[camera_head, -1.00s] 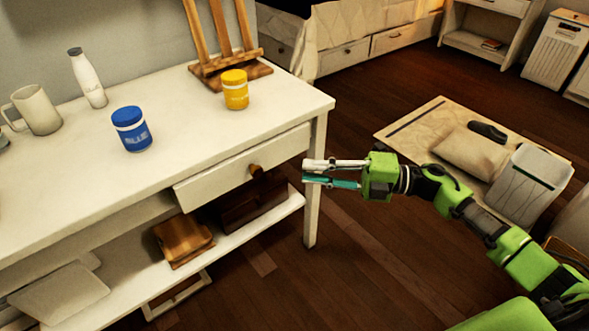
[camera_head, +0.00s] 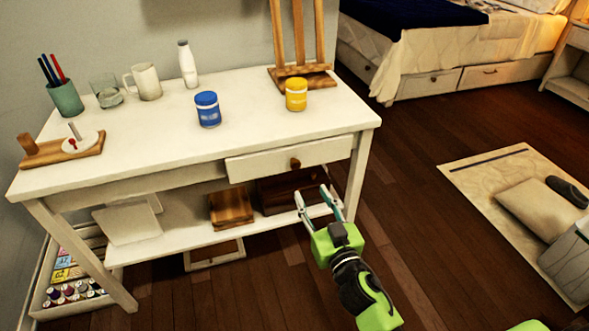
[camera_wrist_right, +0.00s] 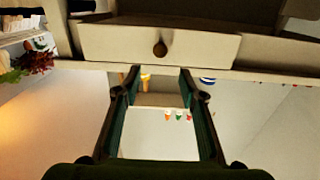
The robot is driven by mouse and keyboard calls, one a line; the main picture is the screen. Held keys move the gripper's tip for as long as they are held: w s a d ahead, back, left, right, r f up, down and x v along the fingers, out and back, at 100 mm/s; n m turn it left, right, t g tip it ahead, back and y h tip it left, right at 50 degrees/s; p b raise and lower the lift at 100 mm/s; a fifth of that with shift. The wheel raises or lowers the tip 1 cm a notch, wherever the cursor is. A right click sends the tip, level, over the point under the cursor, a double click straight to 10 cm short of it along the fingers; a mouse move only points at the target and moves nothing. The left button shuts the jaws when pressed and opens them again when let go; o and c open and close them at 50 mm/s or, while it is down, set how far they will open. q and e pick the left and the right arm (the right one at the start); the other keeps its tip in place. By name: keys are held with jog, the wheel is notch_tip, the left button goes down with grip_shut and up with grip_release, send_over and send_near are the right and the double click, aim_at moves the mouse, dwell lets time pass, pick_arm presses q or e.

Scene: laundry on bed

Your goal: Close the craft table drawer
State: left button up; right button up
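The craft table (camera_head: 150,120) is a white table with a drawer under its top on the right side. The drawer front (camera_head: 260,165) stands out from the table's front, so the drawer is partly open. It has a round brown knob (camera_head: 295,163). The drawer front (camera_wrist_right: 110,42) and knob (camera_wrist_right: 160,48) also show in the right wrist view. My right gripper (camera_head: 311,190) is below and in front of the drawer, fingers apart and empty, pointing toward the table. Its two fingers (camera_wrist_right: 160,72) show in the right wrist view below the knob. My left gripper is not in view.
A blue jar (camera_head: 208,110) and a yellow jar (camera_head: 296,94) stand on the tabletop, with an easel (camera_head: 300,72) behind. Wooden items (camera_head: 231,207) lie on the lower shelf. A mat (camera_head: 480,175) with objects lies at right. Floor before the table is clear.

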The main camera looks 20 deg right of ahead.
aim_at(296, 166)
jog(key=w, duration=1.1)
jog(key=shift+a, duration=0.2)
jog(key=shift+w+b, duration=0.3)
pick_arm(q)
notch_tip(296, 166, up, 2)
pick_arm(e)
jog(key=shift+w, duration=0.2)
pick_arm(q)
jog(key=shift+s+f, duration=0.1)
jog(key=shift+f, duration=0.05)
pick_arm(e)
grip_shut()
